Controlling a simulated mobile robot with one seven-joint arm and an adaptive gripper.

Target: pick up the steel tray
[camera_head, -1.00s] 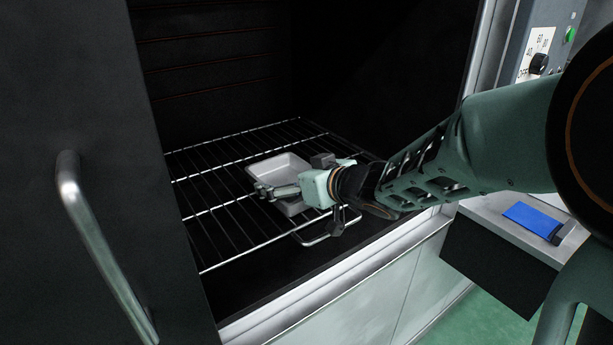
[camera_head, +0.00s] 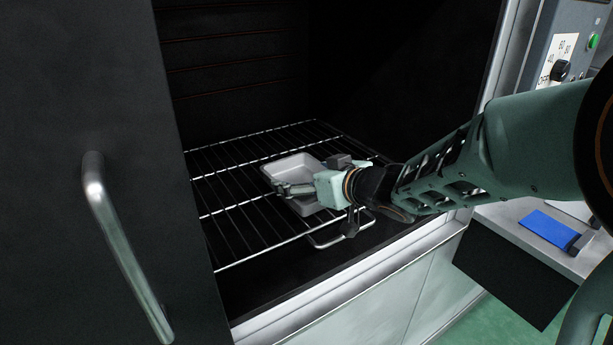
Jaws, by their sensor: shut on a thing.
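The steel tray (camera_head: 290,165) is a shallow grey rectangular pan with raised walls, at the wire rack inside the open oven. My gripper (camera_head: 291,189) reaches in from the right and is shut on the tray at its near side. The fingers and wrist hide part of the tray's near wall and right side. I cannot tell whether the tray's underside touches the rack or is slightly above it.
The wire rack (camera_head: 240,212) has a front loop (camera_head: 328,240) below my wrist. The dark oven door with a metal handle (camera_head: 125,245) stands at the left. A control panel (camera_head: 562,62) and a shelf with a blue item (camera_head: 548,228) are at the right.

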